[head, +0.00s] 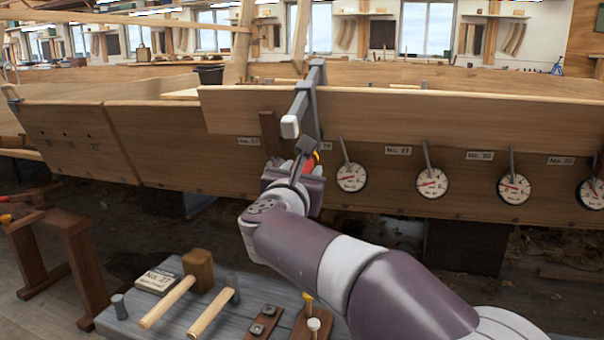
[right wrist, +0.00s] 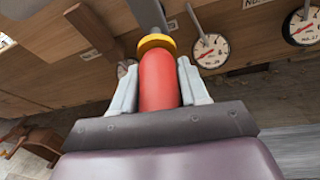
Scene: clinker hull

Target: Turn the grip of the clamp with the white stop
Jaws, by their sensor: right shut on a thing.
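The clamp (head: 304,103) is a grey metal one hooked over the top plank of the hull, with a white stop (head: 290,127) at its lower left end. Its grip (right wrist: 158,80) is red with a yellow collar (right wrist: 155,42) in the right wrist view. My right gripper (right wrist: 157,85) is shut on the red grip, with one pale finger on each side. In the head view my right gripper (head: 296,172) mostly hides the grip, and only a bit of red and yellow shows. My left gripper is not in view.
Several round dials hang along the hull (head: 160,118), one dial (head: 351,177) close to the right of my gripper. Below stands a grey bench (head: 240,322) with a mallet (head: 197,268), a hammer and small wooden parts. A brown trestle (head: 75,250) stands at left.

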